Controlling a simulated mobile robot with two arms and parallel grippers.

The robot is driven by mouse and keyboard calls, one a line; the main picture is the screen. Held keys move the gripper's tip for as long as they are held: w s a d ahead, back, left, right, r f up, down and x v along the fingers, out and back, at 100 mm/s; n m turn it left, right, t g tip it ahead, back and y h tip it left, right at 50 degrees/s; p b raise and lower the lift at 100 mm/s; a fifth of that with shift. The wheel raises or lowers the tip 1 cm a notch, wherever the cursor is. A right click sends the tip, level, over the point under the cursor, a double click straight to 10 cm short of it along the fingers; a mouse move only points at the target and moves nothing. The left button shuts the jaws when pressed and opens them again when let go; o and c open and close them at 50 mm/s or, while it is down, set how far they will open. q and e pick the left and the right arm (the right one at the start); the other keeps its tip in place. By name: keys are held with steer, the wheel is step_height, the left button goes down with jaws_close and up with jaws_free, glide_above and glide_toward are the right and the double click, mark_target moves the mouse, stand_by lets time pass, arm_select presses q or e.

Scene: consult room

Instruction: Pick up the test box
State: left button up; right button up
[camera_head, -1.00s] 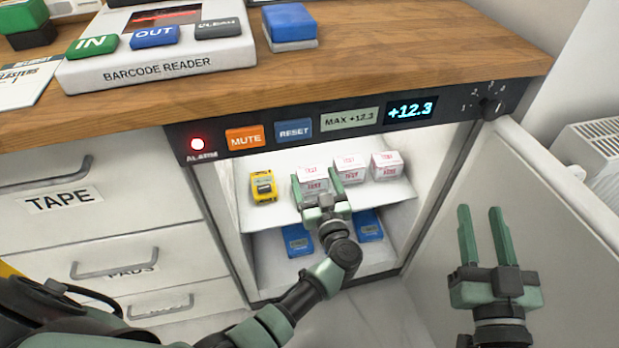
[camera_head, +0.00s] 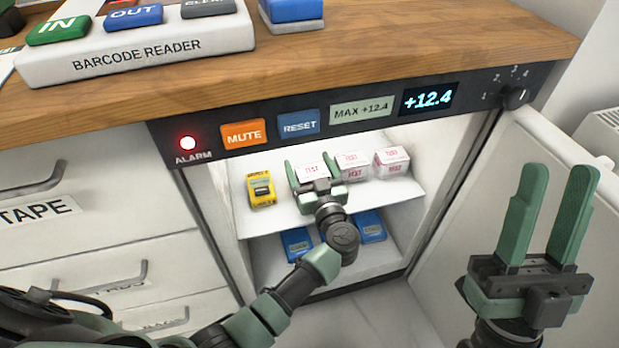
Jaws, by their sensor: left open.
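Three white test boxes with red print stand in a row on the upper shelf of the open fridge. The left test box (camera_head: 312,172) is directly in front of my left gripper (camera_head: 308,168), partly hidden by it. The middle test box (camera_head: 353,165) and the right test box (camera_head: 391,162) stand to its right. My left gripper is open, its fingers reaching along either side of the left box; I cannot tell whether they touch it. My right gripper (camera_head: 547,215) is open and empty, raised in front of the open fridge door.
Blue packs (camera_head: 297,243) lie on the lower shelf. The control panel (camera_head: 370,108) and wooden counter (camera_head: 330,60) overhang the opening. The open door (camera_head: 590,240) bounds the right side.

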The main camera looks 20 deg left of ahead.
arm_select(q)
steer(key=c, duration=1.2)
